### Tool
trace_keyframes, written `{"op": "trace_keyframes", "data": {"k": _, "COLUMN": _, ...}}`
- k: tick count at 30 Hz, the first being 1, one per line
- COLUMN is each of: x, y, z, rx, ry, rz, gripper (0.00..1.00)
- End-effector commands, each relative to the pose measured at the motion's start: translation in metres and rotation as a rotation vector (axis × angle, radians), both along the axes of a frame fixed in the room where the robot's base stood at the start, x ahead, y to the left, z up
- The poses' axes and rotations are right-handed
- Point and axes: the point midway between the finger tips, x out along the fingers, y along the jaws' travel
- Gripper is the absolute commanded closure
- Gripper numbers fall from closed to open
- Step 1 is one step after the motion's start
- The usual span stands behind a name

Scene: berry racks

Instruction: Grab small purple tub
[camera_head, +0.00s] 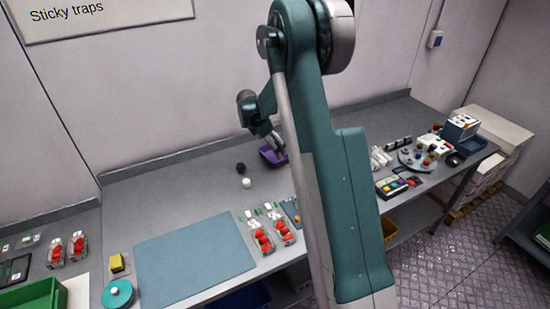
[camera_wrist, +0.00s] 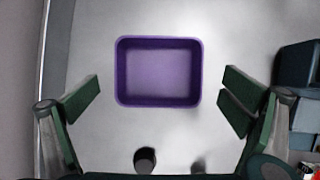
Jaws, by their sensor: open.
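The small purple tub (camera_wrist: 158,101) is an empty rectangular container with its open side up. In the wrist view it sits upright on the grey bench, centred ahead of my gripper (camera_wrist: 160,100). The green fingers are spread wide, one on each side, with a gap between each finger and the tub. In the head view the tub (camera_head: 268,159) is partly hidden behind my arm, and my gripper (camera_head: 274,145) hangs just above or beside it. The exact height gap cannot be told.
A dark small object (camera_head: 240,167) and a white one (camera_head: 246,183) stand left of the tub. Clear packs of red berries (camera_head: 263,240) and a blue-grey mat (camera_head: 195,258) lie nearer the front. The back wall runs behind the bench.

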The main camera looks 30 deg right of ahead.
Motion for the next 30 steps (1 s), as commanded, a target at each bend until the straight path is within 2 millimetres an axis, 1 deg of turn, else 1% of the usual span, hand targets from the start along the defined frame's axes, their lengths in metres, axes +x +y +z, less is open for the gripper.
{"op": "trace_keyframes", "data": {"k": 5, "x": 0.001, "y": -0.004, "z": -0.010, "rx": 0.000, "ry": 0.000, "rz": -0.001, "gripper": 0.00}}
{"op": "trace_keyframes", "data": {"k": 12, "x": 0.004, "y": -0.013, "z": -0.034, "rx": 0.000, "ry": 0.000, "rz": 0.000, "gripper": 0.00}}
{"op": "trace_keyframes", "data": {"k": 16, "x": 0.004, "y": -0.017, "z": -0.044, "rx": 0.000, "ry": 0.000, "rz": 0.001, "gripper": 0.00}}
{"op": "trace_keyframes", "data": {"k": 20, "x": 0.005, "y": -0.018, "z": -0.048, "rx": 0.000, "ry": 0.000, "rz": 0.001, "gripper": 0.00}}
{"op": "trace_keyframes", "data": {"k": 30, "x": 0.005, "y": -0.019, "z": -0.047, "rx": 0.000, "ry": 0.000, "rz": 0.000, "gripper": 0.00}}
